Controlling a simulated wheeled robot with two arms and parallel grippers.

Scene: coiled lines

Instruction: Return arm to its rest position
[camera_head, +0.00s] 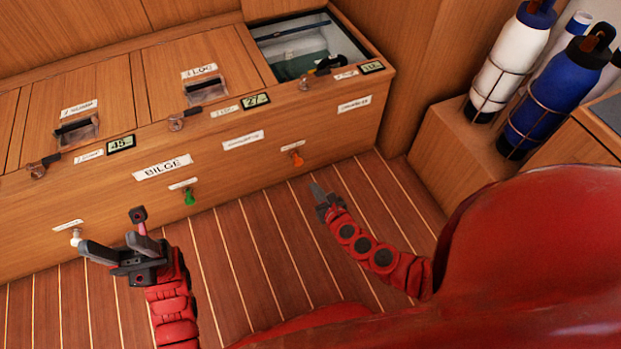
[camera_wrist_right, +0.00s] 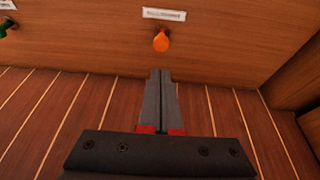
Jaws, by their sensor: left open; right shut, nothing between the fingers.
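My left gripper (camera_head: 112,250) is open and empty in the head view, in front of the wooden bench and near its white knob. My right gripper (camera_head: 318,190) is shut with nothing in it, over the striped floor in front of the bench. In the right wrist view its two fingers (camera_wrist_right: 160,75) lie together and point towards the bench front, just below an orange knob (camera_wrist_right: 161,41). The fingers look apart from the knob. Both red arms reach forward from my body.
The bench (camera_head: 300,130) has labelled lids, small displays and an open compartment (camera_head: 308,45) at its right end. A green knob (camera_head: 189,197) and a white knob (camera_head: 76,237) are on its front. White and blue cylinders (camera_head: 510,62) stand at right. The striped floor (camera_head: 250,250) is clear.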

